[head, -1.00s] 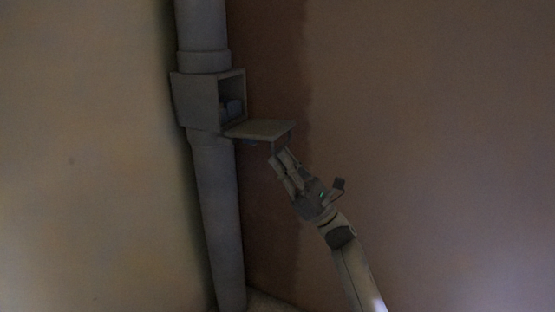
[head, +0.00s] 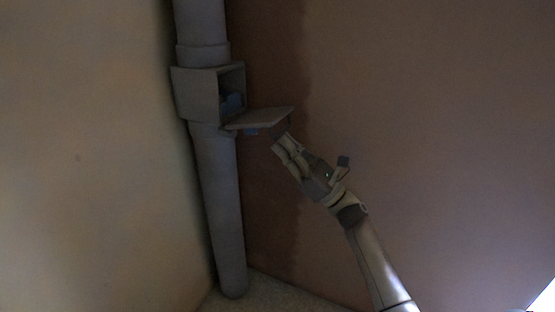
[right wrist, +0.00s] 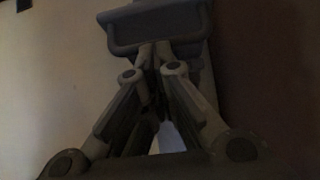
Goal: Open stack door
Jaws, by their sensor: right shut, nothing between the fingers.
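The stack (head: 216,190) is a grey upright pipe in the corner with a box-shaped opening (head: 196,95) on it. Its door (head: 262,119) hangs open, hinged at the lower edge and sticking out to the right, a little above level. A blue-grey thing shows inside the box. My right gripper (head: 280,136) is shut and empty, with its fingertips just under the door's outer end. In the right wrist view the shut fingertips (right wrist: 154,45) are at the door's bar handle (right wrist: 155,48); I cannot tell whether they touch it. My left gripper is not in view.
A pale wall (head: 80,150) stands close on the left of the pipe. A brown wall (head: 420,130) is behind and to the right. A patch of floor (head: 262,290) shows at the pipe's foot. The space right of my arm is clear.

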